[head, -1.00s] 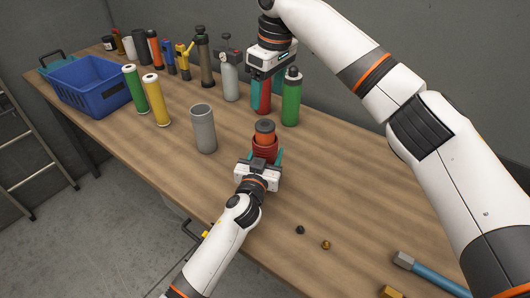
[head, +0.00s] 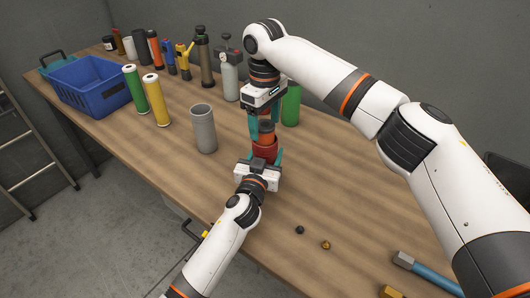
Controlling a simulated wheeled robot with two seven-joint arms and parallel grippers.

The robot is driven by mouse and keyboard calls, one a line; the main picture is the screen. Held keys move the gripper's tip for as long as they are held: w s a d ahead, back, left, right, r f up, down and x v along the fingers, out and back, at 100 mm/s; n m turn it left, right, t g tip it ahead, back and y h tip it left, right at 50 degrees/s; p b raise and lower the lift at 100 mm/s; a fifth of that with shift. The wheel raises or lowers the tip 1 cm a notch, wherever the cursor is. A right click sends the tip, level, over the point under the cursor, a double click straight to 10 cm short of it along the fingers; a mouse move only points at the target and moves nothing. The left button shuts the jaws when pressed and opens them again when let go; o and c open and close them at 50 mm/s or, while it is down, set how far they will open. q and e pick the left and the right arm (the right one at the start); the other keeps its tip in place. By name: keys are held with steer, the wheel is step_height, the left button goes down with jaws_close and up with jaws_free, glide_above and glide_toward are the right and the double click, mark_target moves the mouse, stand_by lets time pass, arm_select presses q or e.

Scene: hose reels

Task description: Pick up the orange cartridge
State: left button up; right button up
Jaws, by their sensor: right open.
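The orange cartridge (head: 266,137) with its dark top stands upright in a red cup (head: 264,151) near the middle of the table. My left gripper (head: 264,158) is at the cup's near side, with its teal fingers on either side of it; it looks shut on the cup. My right gripper (head: 263,127) points down from above, its teal fingers apart and beside the cartridge's upper part. The fingers hide part of the cartridge, and I cannot tell whether they touch it.
A grey open cylinder (head: 203,130) stands to the left. A green cylinder (head: 290,106) stands close behind on the right. Yellow (head: 156,101) and green (head: 138,90) tubes and a blue crate (head: 92,88) are farther left. A hammer (head: 430,273) lies front right. The right-hand table is mostly clear.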

steer(key=shift+f, duration=1.15)
steer(key=c, duration=1.4)
steer(key=shift+r, duration=0.15)
step_height(320, 180, up, 18)
arm_select(q)
steer(key=o, duration=1.2)
steer(key=shift+c, duration=0.2)
